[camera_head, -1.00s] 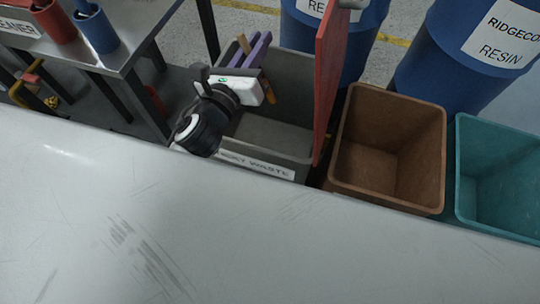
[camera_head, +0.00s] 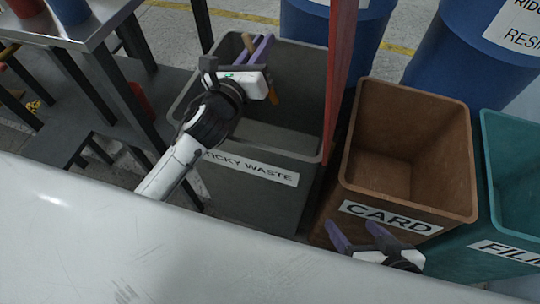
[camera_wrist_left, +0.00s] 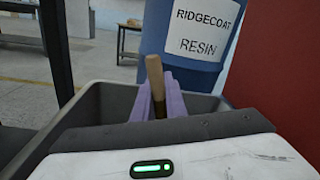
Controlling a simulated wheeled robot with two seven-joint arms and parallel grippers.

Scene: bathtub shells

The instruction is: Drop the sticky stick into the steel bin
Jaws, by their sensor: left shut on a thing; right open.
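The steel bin (camera_head: 185,105) is grey and open, with a "STICKY WASTE" label on its front. My left gripper (camera_head: 262,48) reaches over it from the left and is shut on the stick. In the left wrist view the tan stick (camera_wrist_left: 154,75) stands nearly upright between the purple fingers, with the bin's rim behind. The stick appears above the bin's opening. My right gripper (camera_head: 362,235) is open and empty, in front of the brown bin.
A red upright panel (camera_head: 341,60) rises at the steel bin's right side. The brown "CARD" bin (camera_head: 460,185) and teal bin (camera_head: 486,150) stand to the right. Blue drums (camera_head: 440,65) stand behind. A metal table (camera_head: 95,25) is at the left.

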